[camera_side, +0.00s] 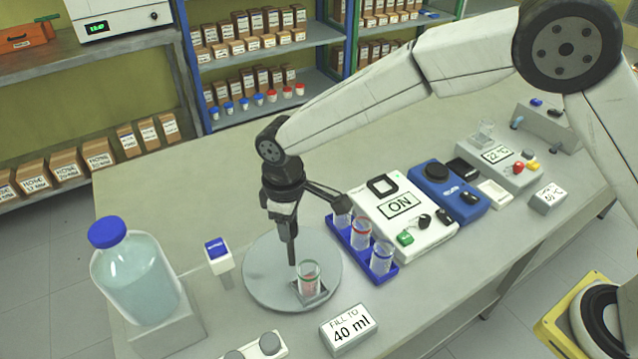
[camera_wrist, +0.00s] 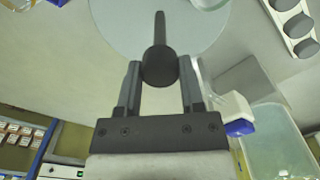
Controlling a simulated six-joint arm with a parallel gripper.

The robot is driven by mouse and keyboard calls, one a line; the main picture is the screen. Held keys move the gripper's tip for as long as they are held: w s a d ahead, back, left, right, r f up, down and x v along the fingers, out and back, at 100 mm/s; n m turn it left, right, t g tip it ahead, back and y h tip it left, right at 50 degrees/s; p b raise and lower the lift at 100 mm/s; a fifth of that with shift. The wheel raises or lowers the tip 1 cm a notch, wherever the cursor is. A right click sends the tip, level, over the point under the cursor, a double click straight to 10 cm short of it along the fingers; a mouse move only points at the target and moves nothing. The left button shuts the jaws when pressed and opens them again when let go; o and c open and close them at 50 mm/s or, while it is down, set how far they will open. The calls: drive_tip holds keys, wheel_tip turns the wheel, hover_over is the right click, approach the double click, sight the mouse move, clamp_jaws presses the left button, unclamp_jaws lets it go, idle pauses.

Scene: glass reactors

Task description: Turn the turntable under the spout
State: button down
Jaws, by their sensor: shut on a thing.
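The turntable (camera_side: 262,287) is a pale grey disc on the bench; its edge also shows at the top of the wrist view (camera_wrist: 110,25). A small beaker (camera_side: 308,284) with pinkish liquid stands on a square plate near the disc's front right edge. My gripper (camera_side: 292,232) points down over the disc. In the wrist view its jaws (camera_wrist: 160,82) are shut on a dark round-ended peg (camera_wrist: 159,42). The peg's foot is hard to make out. A white post with a blue top (camera_side: 218,252) stands left of the disc; I cannot tell whether it is the spout.
A large blue-capped bottle (camera_side: 137,280) stands on a block at the left. A blue rack (camera_side: 347,237) with three glass vessels is close to the disc's right. A "FILL TO 40 ml" sign (camera_side: 348,330) stands in front. The bench behind the disc is clear.

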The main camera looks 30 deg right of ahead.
drive_tip(key=shift+m, duration=6.8)
drive_tip(key=shift+r+m, duration=0.1)
drive_tip(key=shift+m, duration=2.2)
drive_tip(key=shift+c, duration=1.1)
unclamp_jaws()
